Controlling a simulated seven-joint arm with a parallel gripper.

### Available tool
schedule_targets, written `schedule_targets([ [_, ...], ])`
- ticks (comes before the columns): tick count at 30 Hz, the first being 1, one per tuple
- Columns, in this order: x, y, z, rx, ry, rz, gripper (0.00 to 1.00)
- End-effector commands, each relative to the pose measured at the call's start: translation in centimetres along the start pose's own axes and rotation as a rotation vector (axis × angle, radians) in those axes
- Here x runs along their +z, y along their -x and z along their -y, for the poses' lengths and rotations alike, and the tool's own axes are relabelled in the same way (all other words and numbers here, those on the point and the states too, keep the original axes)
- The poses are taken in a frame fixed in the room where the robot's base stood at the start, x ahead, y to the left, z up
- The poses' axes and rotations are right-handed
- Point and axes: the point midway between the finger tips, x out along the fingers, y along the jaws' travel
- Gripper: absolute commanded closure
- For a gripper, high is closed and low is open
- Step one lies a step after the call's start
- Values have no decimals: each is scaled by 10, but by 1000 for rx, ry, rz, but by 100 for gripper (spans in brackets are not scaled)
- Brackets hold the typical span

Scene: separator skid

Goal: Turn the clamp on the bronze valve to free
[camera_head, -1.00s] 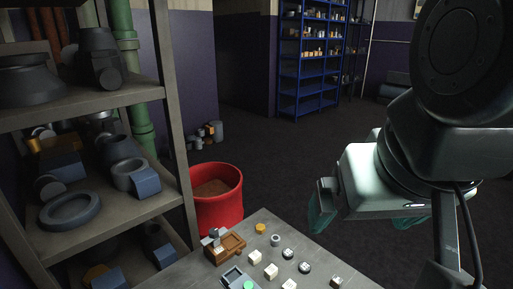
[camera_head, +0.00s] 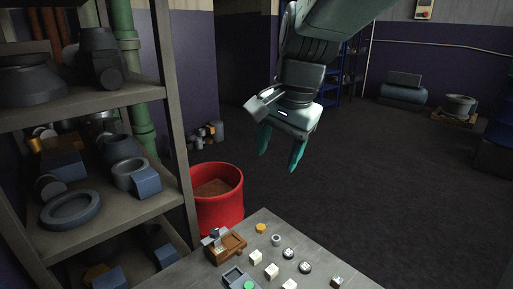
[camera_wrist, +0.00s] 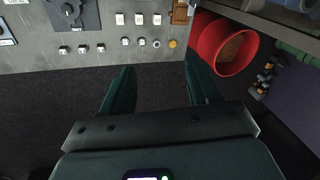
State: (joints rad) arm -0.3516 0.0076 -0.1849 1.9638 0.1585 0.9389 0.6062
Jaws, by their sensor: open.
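A bronze-brown block-like fitting (camera_head: 233,245), which looks like the bronze valve, sits at the far left corner of the grey table. A small grey piece (camera_head: 214,236) stands on its left side and may be the clamp; its setting is too small to read. The bronze fitting also shows at the top edge of the wrist view (camera_wrist: 180,13), partly cut off. My gripper (camera_head: 278,161) is open and empty, pointing down, in the air above and beyond the table. In the wrist view, its fingers (camera_wrist: 160,65) are spread apart over dark floor, clear of the table's edge.
The table (camera_head: 205,272) also carries several white, yellow and grey knobs and a green button (camera_head: 248,285). A red drum (camera_head: 217,212) stands beside the table's far left corner. A loaded shelf rack (camera_head: 172,110) fills the left. Open floor lies beyond the table.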

Motion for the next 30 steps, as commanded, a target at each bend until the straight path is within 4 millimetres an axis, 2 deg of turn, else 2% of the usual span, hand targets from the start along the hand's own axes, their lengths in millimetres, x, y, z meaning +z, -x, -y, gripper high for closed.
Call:
schedule_targets([
  [1,-7,-21,18,22,-45,25,40],
  [7,-22,-103,78,107,-251,72,40],
  [12,-17,-181,120,190,-396,69,40],
  [15,-9,-220,136,228,-456,56,40],
  [19,0,-252,147,259,-505,41,40],
  [24,4,-270,150,271,-528,34,40],
  [30,8,-297,142,274,-527,34,40],
])
